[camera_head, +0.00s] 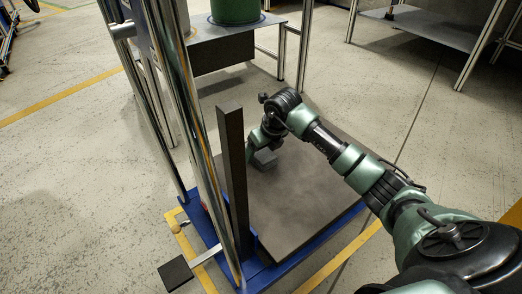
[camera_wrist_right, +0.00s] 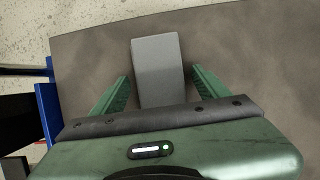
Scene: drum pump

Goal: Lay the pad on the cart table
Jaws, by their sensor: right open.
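The pad (camera_wrist_right: 158,62) is a light grey block. It appears to rest on the dark grey top of the cart table (camera_head: 300,205), which also shows in the right wrist view (camera_wrist_right: 235,50). In the head view the pad (camera_head: 265,159) is small and partly hidden by my right gripper (camera_head: 255,150), near the table's middle left. In the right wrist view my right gripper (camera_wrist_right: 160,75) is open, with its green fingers on either side of the pad and visible gaps. The pad's near end is hidden behind the gripper body. My left gripper is not in view.
A dark upright post (camera_head: 232,170) and shiny metal columns (camera_head: 185,130) stand at the table's left side. A blue frame (camera_head: 305,250) edges the table. A green drum (camera_head: 235,10) stands on a shelf behind. The table's front and right surface is clear.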

